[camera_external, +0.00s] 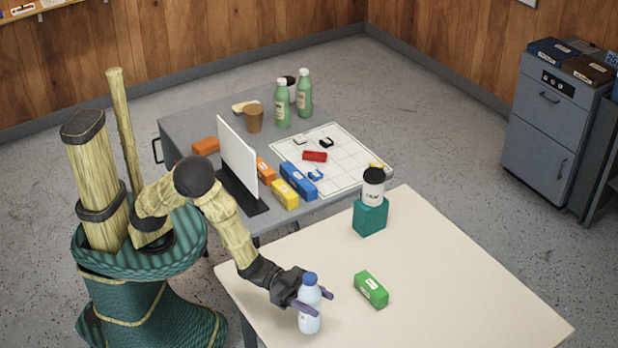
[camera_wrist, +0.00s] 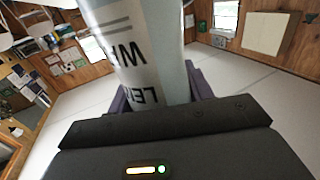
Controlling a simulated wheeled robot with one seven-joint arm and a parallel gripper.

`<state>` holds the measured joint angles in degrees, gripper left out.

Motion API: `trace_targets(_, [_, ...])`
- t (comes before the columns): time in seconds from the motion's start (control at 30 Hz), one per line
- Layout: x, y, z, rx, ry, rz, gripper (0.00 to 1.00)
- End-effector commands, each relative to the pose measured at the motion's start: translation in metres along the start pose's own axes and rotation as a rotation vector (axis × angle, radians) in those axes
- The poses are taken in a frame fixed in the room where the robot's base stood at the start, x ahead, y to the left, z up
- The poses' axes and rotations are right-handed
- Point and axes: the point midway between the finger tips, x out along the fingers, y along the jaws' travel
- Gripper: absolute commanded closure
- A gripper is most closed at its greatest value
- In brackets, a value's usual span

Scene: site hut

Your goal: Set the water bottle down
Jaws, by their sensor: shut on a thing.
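The water bottle (camera_external: 309,309) is pale and translucent with a blue cap, upright at the near left part of the cream table (camera_external: 440,270). My gripper (camera_external: 314,293) is shut on it, with purple fingers on both sides of its body. I cannot tell whether its base touches the tabletop. In the wrist view the bottle (camera_wrist: 148,60) fills the upper middle, showing dark printed letters, with the purple fingers partly hidden behind it.
A green box (camera_external: 371,289) lies right of the bottle. A black-capped white bottle (camera_external: 373,187) stands on a teal block (camera_external: 370,216) farther back. The table's right and near right are clear. The grey table (camera_external: 190,130) behind holds bottles, boxes and a white panel (camera_external: 238,155).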

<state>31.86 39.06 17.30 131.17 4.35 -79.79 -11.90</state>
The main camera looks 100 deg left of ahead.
Motion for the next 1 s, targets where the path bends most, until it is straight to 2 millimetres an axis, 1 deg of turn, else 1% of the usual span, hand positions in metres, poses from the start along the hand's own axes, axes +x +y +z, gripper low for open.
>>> trace_targets(0.13, [0.000, 0.000, -0.002, 0.000, 0.004, 0.000, 0.87])
trace_targets(0.3, [0.001, 0.001, 0.002, -0.001, 0.004, 0.002, 0.87])
trace_targets(0.33, [0.001, 0.001, 0.002, -0.001, 0.001, 0.002, 0.43])
trace_targets(0.37, [0.001, 0.001, 0.002, -0.001, 0.000, 0.002, 0.38])
trace_targets(0.4, [0.001, 0.001, 0.002, -0.001, 0.000, 0.002, 0.30])
trace_targets(0.43, [0.001, 0.001, 0.002, -0.001, 0.000, 0.002, 0.27])
trace_targets(0.7, [0.000, 0.001, 0.001, 0.000, 0.000, 0.001, 0.27])
trace_targets(0.83, [0.000, 0.001, -0.003, 0.000, 0.000, 0.001, 0.27])
trace_targets(1.0, [-0.022, 0.000, 0.000, -0.002, -0.003, -0.002, 0.27])
